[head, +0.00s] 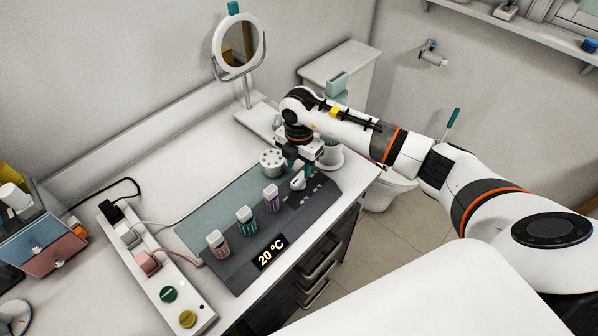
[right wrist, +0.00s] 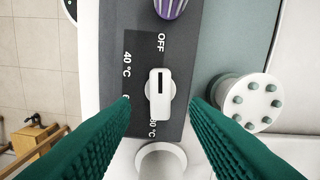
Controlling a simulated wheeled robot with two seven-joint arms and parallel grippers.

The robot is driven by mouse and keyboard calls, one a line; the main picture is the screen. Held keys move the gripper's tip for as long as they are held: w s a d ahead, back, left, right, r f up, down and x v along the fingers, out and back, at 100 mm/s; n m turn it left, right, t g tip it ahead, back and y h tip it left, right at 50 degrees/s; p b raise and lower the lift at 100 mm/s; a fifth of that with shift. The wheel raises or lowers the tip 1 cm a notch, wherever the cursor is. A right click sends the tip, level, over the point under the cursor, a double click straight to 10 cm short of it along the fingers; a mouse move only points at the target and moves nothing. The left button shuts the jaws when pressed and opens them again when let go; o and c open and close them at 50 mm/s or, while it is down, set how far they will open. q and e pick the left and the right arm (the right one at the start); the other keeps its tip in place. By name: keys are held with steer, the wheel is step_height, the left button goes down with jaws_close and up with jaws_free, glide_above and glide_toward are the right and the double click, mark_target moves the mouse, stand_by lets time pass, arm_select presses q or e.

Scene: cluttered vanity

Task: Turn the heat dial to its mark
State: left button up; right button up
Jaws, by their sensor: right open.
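The heat dial (right wrist: 159,105) is a white bar-shaped knob with a black line, on a dark control panel (head: 236,277). In the right wrist view the line points up toward the OFF label; the labels 40 °C and a partly hidden 80 °C are also there. In the head view the dial (head: 298,181) sits at the panel's right end. The panel's display (head: 270,252) reads 20 °C. My right gripper (right wrist: 160,101) is open over the dial, its green fingers on either side with gaps visible. It also shows in the head view (head: 297,166). My left gripper is out of view.
Pink (head: 218,244), teal (head: 246,221) and purple (head: 271,199) rollers stand along the panel. A white round holder with teal dots (head: 271,161) and a white cup (head: 331,156) are close to the gripper. A power strip (head: 190,287) lies left; a mirror (head: 217,51) stands behind.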

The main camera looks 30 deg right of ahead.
mark_target(299, 178)
steer(key=shift+f+p, duration=0.35)
steer(key=shift+f, duration=2.05)
jaws_close()
